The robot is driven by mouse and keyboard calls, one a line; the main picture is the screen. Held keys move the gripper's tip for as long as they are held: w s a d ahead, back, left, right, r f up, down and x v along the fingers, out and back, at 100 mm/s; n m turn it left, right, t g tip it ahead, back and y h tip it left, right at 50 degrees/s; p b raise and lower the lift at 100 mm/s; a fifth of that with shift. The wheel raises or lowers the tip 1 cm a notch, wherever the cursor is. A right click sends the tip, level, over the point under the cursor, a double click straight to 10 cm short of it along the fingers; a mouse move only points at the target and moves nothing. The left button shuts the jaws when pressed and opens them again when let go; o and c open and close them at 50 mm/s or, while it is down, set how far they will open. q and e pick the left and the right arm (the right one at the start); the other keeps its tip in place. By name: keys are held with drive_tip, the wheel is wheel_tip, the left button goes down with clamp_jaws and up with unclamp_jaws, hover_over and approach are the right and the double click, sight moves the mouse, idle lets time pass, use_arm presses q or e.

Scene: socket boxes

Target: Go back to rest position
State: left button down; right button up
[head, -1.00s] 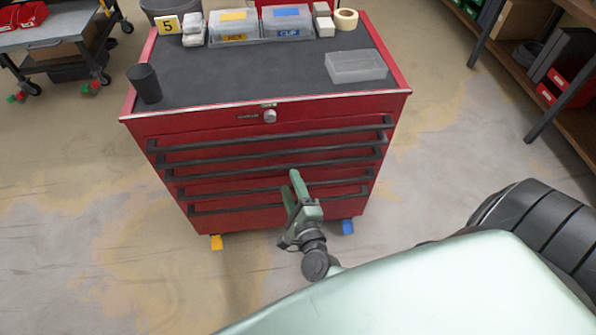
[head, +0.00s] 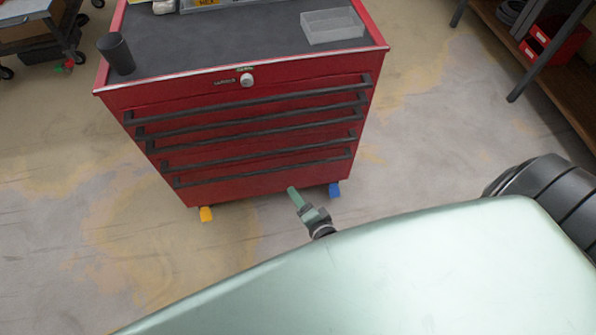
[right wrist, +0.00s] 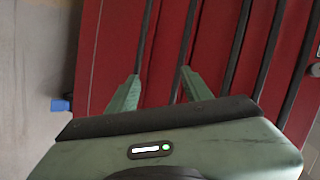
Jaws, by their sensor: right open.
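My right gripper (head: 296,198) shows in the head view low in front of the red tool cabinet, partly hidden behind my own pale green body. In the right wrist view its two green fingers (right wrist: 155,88) are spread apart with nothing between them. They point toward the cabinet's drawer fronts. My left gripper is in neither view.
The red cabinet (head: 240,190) stands ahead with its drawers shut. On its dark top are a black cup (head: 117,54) and a clear grey box (head: 332,27). A shelf (head: 575,110) with red bins is at the right. Floor (head: 80,230) is clear at the left.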

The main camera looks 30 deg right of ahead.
drive_tip(key=shift+s+f, duration=0.25)
drive_tip(key=shift+f, duration=0.1)
idle(0.3)
drive_tip(key=s+f+n+g+y, duration=0.1)
drive_tip(key=s+f+n+g, duration=0.6)
drive_tip(key=s+f, duration=0.6)
drive_tip(key=s+d+f+n+g, duration=0.1)
drive_tip(key=s+f+n+g, duration=0.1)
drive_tip(key=s, duration=0.4)
drive_tip(key=s+d+f+n+g, duration=0.1)
drive_tip(key=s+f+n, duration=0.3)
drive_tip(key=s, duration=0.3)
drive_tip(key=s+d+f+n+g+h, duration=0.1)
drive_tip(key=s+d+f+n+g, duration=0.1)
drive_tip(key=s+f+n, duration=0.2)
drive_tip(key=s, duration=0.3)
drive_tip(key=shift+f+g, duration=0.3)
drive_tip(key=shift+f, duration=0.1)
drive_tip(key=shift+s+d, duration=0.1)
